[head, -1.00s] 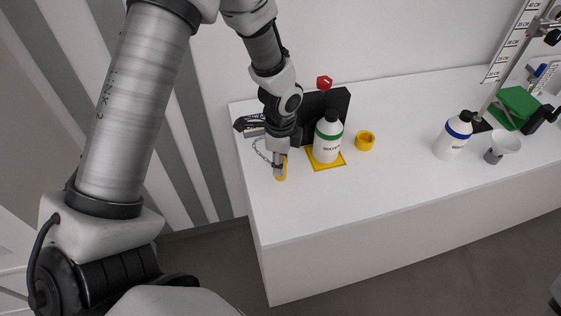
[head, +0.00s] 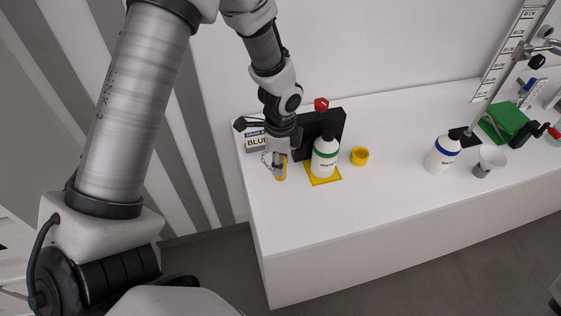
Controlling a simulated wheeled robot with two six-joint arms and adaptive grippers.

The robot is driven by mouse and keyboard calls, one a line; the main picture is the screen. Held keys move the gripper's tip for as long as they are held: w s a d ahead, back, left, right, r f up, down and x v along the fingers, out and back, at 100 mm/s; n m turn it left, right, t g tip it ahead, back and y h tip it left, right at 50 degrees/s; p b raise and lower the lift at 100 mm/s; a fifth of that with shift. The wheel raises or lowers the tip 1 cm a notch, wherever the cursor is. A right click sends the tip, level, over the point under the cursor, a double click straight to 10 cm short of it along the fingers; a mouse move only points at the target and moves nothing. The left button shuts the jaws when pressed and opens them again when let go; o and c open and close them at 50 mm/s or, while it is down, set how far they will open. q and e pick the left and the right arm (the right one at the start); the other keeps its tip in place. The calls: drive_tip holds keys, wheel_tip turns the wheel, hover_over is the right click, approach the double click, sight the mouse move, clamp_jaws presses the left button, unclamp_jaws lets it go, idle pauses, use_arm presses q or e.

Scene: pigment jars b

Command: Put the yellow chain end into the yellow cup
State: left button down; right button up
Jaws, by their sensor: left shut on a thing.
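My left gripper (head: 280,171) is shut on the yellow chain end (head: 280,175), at the left end of the white table. The chain end hangs below the jaws and is partly hidden by them. Part of the thin grey chain (head: 265,160) shows just left of the gripper. The yellow cup (head: 360,156) stands on the table to the right, apart from the gripper, with the white bottle between them. My right gripper is not in view.
The white bottle with a green band (head: 324,160) stands on a yellow mat (head: 324,181). Behind it is a black block (head: 337,125). A box labelled "BLUE" (head: 256,142) is behind the gripper. A blue-banded bottle (head: 442,155) and grey-white cup (head: 489,162) stand farther right.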

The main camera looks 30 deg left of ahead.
use_arm(q)
wheel_tip(320, 180, up, 2)
drive_tip(key=shift+r+p, duration=0.15)
drive_tip(key=shift+p, duration=0.75)
drive_tip(key=shift+r+p, duration=0.95)
drive_tip(key=shift+r, duration=2.95)
drive_tip(key=shift+w, duration=0.1)
drive_tip(key=w+d, duration=0.6)
drive_tip(key=w, duration=0.7)
drive_tip(key=w+d, duration=0.7)
drive_tip(key=w, duration=0.5)
drive_tip(key=shift+w, duration=0.4)
drive_tip(key=shift+s+f, duration=0.1)
drive_tip(key=shift+s, duration=0.05)
